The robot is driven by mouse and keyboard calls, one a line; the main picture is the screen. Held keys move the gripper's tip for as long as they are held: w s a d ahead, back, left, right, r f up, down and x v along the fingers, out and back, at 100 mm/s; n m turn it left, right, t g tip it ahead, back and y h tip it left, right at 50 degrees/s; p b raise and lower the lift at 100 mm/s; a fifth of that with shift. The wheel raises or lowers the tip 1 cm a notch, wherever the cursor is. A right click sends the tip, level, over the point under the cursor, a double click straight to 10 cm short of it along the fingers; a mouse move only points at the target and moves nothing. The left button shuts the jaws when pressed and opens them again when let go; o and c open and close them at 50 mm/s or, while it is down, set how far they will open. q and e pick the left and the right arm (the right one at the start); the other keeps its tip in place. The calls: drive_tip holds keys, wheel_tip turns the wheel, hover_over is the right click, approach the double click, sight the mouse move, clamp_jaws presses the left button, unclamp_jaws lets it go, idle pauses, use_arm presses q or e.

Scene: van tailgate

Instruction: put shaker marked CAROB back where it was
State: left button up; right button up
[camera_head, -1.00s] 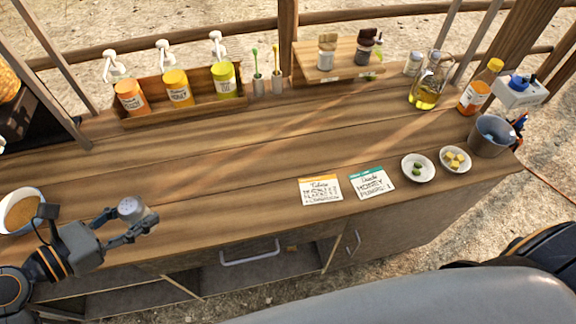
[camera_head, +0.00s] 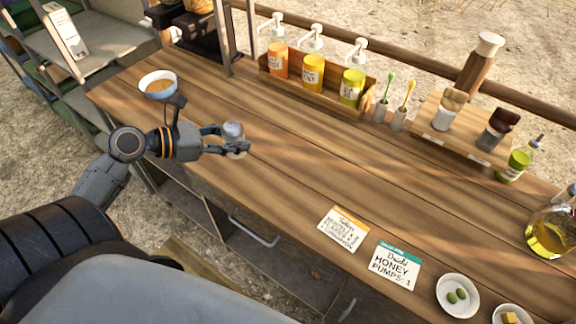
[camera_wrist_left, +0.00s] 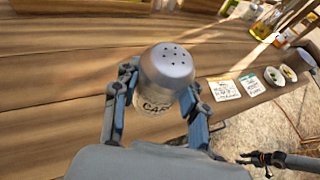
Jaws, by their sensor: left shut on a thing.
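My left gripper (camera_head: 228,140) is shut on a shaker (camera_head: 233,131) with a silver, holed cap, held upright at the counter's left part. In the left wrist view the shaker (camera_wrist_left: 166,75) stands between both fingers, and its label shows "CAR", the rest hidden. I cannot tell whether its base touches the counter. A low wooden stand (camera_head: 425,128) at the back right holds a pale jar (camera_head: 446,115) and a dark jar (camera_head: 494,133). A dark gripper-like part (camera_wrist_left: 262,159) at lower right in the wrist view may be my right gripper; its fingers are unclear.
Two cards (camera_head: 343,229) and small dishes (camera_head: 458,296) lie front right. The middle counter is clear.

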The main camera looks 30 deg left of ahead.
use_arm(q)
drive_tip(key=x, duration=0.4)
drive_tip(key=s+f+x, duration=0.1)
drive_tip(key=x, duration=0.4)
drive_tip(key=f+x, duration=0.1)
drive_tip(key=x, duration=0.3)
drive_tip(key=shift+s+d+f+p, duration=0.15)
drive_tip(key=shift+d+f+p, duration=0.2)
drive_tip(key=shift+d, duration=0.1)
drive_tip(key=shift+w+d+f, duration=0.25)
drive_tip(key=shift+w+f, duration=0.05)
drive_tip(key=shift+f, duration=0.15)
wheel_tip(320, 180, down, 4)
drive_tip(key=shift+w+d+r, duration=0.1)
drive_tip(key=shift+w+r, duration=0.05)
drive_tip(key=shift+r, duration=0.05)
drive_tip(key=o, duration=1.2)
drive_tip(key=shift+f, duration=0.1)
